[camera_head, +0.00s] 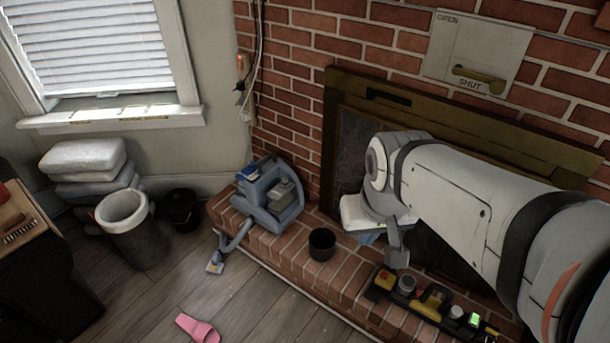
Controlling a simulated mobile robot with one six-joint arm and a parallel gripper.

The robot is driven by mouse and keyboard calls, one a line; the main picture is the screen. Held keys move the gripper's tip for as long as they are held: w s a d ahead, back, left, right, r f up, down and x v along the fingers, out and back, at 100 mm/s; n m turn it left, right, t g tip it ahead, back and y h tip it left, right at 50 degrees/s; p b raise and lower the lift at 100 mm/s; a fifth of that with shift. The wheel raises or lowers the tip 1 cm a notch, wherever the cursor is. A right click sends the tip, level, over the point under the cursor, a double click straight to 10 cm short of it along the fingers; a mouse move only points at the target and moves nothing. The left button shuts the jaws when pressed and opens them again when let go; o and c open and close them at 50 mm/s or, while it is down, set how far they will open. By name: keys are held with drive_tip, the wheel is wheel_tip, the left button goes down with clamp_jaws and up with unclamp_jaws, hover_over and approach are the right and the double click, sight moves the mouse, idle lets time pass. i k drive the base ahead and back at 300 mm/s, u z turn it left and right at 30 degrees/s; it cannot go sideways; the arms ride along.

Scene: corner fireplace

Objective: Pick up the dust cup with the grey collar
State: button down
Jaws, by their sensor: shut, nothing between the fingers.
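A small item with a round grey top (407,284) stands on a black tray (400,303) on the brick hearth. It may be the dust cup with the grey collar, but it is too small to be sure. A yellow-topped item (385,280) stands to its left and a larger yellow and black one (433,297) to its right. My gripper (398,259) is shut and empty, pointing down just above and behind the tray. The arm comes in from the right and hides part of the fireplace.
A blue-grey vacuum (268,205) sits on the hearth at left, its hose reaching the floor. A black cup (322,243) stands between it and the tray. A green-lit item (475,320) is at the tray's right. A pink slipper (198,329) lies on the floor.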

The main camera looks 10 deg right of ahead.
sight(405, 285)
drive_tip(key=z, duration=0.15)
drive_tip(key=i, duration=0.5)
drive_tip(key=u, duration=0.15)
drive_tip(key=k, duration=0.55)
drive_tip(key=u, duration=1.45)
drive_tip(key=k, duration=1.45)
drive_tip(key=z, duration=0.85)
drive_tip(key=i, duration=1)
